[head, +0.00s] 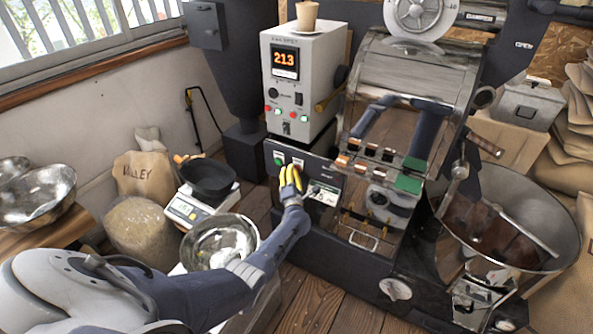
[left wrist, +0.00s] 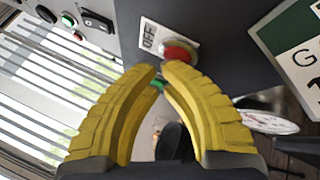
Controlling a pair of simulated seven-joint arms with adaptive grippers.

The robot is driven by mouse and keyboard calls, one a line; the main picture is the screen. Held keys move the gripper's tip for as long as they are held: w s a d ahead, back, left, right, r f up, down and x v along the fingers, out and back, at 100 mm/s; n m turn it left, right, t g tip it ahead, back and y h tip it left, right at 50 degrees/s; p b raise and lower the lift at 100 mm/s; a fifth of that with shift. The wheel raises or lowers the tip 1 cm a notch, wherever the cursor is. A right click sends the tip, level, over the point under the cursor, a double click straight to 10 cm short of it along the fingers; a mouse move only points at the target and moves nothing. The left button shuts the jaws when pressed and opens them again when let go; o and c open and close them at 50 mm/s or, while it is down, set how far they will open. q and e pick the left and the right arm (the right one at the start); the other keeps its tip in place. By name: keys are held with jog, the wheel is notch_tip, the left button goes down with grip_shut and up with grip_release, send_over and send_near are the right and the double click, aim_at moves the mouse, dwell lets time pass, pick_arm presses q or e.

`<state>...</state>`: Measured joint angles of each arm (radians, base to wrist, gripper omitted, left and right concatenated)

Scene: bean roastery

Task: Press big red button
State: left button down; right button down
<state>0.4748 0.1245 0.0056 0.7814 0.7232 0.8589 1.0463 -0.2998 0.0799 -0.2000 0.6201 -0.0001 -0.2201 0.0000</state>
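The big red button (left wrist: 179,52) sits on a pale plate marked OFF, on a dark panel in the left wrist view. My left gripper (left wrist: 160,69) has yellow fingers with their tips nearly together, empty, just short of the button in that picture. I cannot tell whether they touch it. In the head view the left gripper (head: 291,172) is at the dark lower panel of the roaster's control box, beside a green button (head: 279,160). There the gripper hides the red button. My right gripper is not in view.
A grey control box (head: 302,66) with a 213 display and small lit buttons stands above the panel. The roaster drum (head: 415,70) and round cooling tray (head: 560,232) are right. A scale (head: 190,213) with a black pan and a metal bowl (head: 248,226) are left.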

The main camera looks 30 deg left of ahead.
pick_arm(q)
jog(key=shift+s, duration=0.1)
dwell(0.4)
jog(key=shift+s, duration=0.7)
jog(key=shift+s, duration=0.15)
jog(key=shift+s, duration=2.4)
